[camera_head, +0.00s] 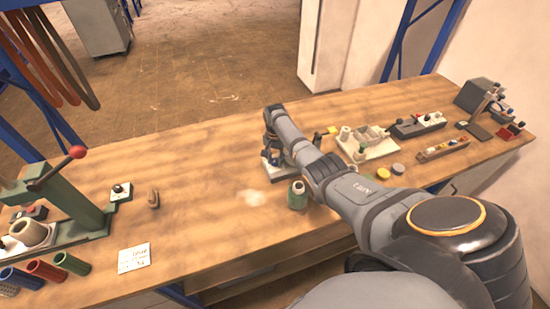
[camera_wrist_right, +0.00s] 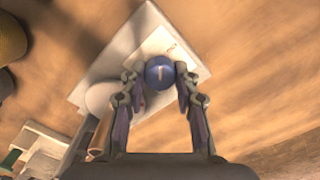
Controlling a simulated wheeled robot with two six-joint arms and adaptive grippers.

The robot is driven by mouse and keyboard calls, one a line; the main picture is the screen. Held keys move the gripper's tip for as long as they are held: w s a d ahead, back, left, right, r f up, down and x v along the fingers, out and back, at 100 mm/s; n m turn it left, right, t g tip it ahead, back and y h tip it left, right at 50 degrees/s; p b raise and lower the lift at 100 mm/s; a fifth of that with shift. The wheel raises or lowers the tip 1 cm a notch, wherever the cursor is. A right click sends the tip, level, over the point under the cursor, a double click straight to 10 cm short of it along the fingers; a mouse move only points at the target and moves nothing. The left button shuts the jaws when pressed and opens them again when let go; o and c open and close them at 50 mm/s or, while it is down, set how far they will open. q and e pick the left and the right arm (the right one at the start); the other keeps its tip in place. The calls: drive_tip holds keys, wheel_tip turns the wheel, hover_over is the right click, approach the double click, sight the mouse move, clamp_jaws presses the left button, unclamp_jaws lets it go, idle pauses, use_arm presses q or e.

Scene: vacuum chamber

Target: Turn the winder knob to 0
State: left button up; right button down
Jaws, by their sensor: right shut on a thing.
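The blue winder knob (camera_wrist_right: 160,73) shows in the right wrist view, with a pale pointer line on its top. It sits on a white base plate (camera_wrist_right: 140,50), which carries a small faint mark near its upper corner that I cannot read. My right gripper (camera_wrist_right: 159,80) is shut on the knob, one finger on each side. In the head view my right gripper (camera_head: 270,143) reaches down over the winder's pale base (camera_head: 272,168); the gripper and arm hide the knob there. My left gripper is not in view.
A green jar (camera_head: 297,195) stands just in front of the winder. A white tray (camera_head: 372,149) with small parts is to the right. A green lever press (camera_head: 70,200) and a paper card (camera_head: 134,258) are at the left. The table's middle left is mostly clear.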

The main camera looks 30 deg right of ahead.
drive_tip(key=n, duration=0.5)
drive_tip(key=shift+n+p, duration=0.3)
drive_tip(key=shift+p, duration=0.1)
drive_tip(key=n, duration=1.2)
drive_tip(key=shift+n, duration=0.3)
drive_tip(key=n, duration=0.5)
drive_tip(key=shift+n, duration=0.4)
drive_tip(key=c, duration=1)
unclamp_jaws()
drive_tip(key=shift+r, duration=0.1)
